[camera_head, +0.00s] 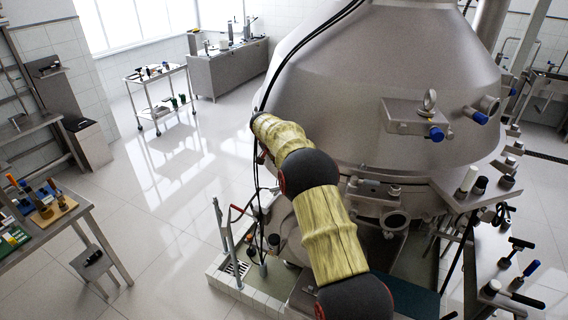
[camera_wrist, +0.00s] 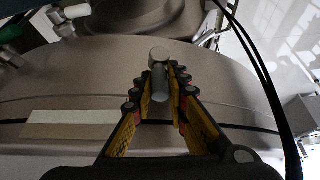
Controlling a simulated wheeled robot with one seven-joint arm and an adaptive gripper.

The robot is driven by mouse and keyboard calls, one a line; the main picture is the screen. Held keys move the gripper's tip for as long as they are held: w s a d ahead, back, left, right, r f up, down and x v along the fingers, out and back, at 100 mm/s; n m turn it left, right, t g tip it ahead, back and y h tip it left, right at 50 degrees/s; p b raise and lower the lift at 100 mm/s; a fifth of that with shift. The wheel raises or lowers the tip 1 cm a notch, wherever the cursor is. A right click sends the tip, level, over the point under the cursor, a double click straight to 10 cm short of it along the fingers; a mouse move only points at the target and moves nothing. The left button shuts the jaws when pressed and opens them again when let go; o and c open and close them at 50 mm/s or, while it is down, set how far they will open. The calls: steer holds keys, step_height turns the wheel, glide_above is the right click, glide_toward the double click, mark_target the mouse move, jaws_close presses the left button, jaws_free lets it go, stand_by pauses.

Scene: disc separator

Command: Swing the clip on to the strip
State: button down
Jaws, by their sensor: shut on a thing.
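My gripper (camera_wrist: 160,84) is shut on a grey metal piece (camera_wrist: 159,78) with a rounded, knob-like end, which I take to be part of the clip. Its yellow-padded fingers lie on either side of it. The rest of the clip is hidden or cannot be made out. A flat pale strip (camera_wrist: 70,124) lies on the curved metal surface to the left of the fingers, apart from the held piece. In the head view, my arm covers the area at the machine's left side, and I cannot make out my gripper, the clip or the strip there.
The large steel separator (camera_head: 385,80) fills the middle. Black cables (camera_wrist: 262,70) run down the right of the wrist view. A metal fitting (camera_wrist: 68,18) stands at upper left. A tool table (camera_head: 45,225) and a trolley (camera_head: 160,90) stand left, with open floor between.

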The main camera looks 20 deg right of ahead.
steer(key=shift+s+a+f, duration=0.1)
steer(key=shift+s+f, duration=0.15)
steer(key=shift+f, duration=0.35)
steer(key=c, duration=2)
jaws_free()
steer(key=shift+o, duration=1.3)
steer(key=shift+w+r, duration=0.15)
steer(key=shift+r, duration=0.25)
steer(key=shift+w+r, duration=0.1)
steer(key=v, duration=1.1)
steer(key=shift+a+r, duration=0.2)
steer(key=shift+r, duration=0.1)
